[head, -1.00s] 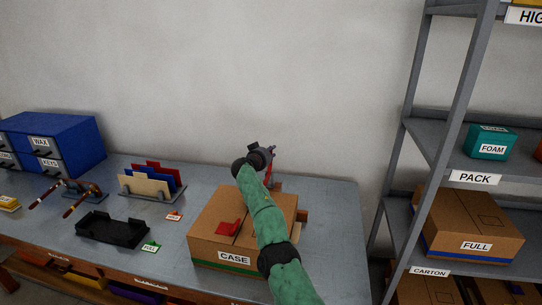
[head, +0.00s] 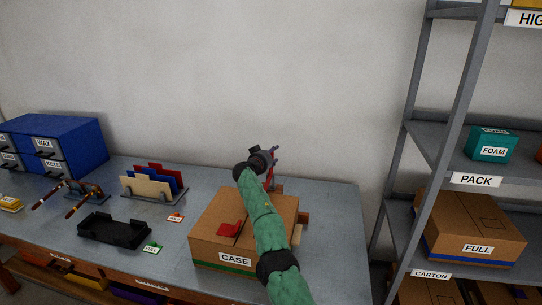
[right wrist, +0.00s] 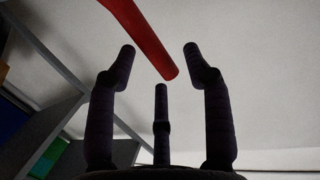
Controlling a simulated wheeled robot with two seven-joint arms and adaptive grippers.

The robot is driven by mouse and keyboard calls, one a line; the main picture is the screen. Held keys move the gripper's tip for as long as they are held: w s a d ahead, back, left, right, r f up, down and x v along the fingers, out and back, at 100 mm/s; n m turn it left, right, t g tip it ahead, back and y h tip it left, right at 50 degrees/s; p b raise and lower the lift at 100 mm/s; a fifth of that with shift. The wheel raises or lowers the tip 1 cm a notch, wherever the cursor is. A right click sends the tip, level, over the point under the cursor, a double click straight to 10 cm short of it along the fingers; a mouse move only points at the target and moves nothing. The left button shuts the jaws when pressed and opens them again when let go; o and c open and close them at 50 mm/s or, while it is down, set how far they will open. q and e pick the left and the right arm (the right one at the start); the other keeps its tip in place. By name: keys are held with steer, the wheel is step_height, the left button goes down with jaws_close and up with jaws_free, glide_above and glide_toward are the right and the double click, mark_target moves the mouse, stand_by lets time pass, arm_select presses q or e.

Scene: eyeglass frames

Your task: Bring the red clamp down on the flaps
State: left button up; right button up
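The brown carton labelled CASE (head: 212,251) stands on the grey table with its top flaps closed down. A red piece (head: 229,229) lies on its top. A red bar, seemingly the clamp's handle (head: 274,156), rises behind the carton beside my right gripper (head: 272,152). In the right wrist view the red bar (right wrist: 147,42) slants down from the top, its end between the spread fingers of my gripper (right wrist: 161,65). The fingers are open and do not visibly close on it. My right arm hides part of the carton and the clamp's base. My left gripper is out of view.
A black tray (head: 114,230), a file rack (head: 153,187) and blue drawers (head: 72,138) stand to the left. A grey shelf unit (head: 439,141) with boxes stands at the right. The table's back right corner is mostly clear.

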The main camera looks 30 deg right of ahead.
steer(key=shift+a, duration=0.15)
steer(key=shift+s+a+r, duration=0.2)
steer(key=shift+s+a, duration=0.05)
steer(key=shift+a, duration=0.1)
steer(key=f+v, duration=0.1)
steer(key=v, duration=0.5)
steer(key=shift+s+a+r, duration=0.15)
steer(key=shift+s+r, duration=0.05)
steer(key=shift+r, duration=0.2)
stand_by(0.3)
stand_by(0.4)
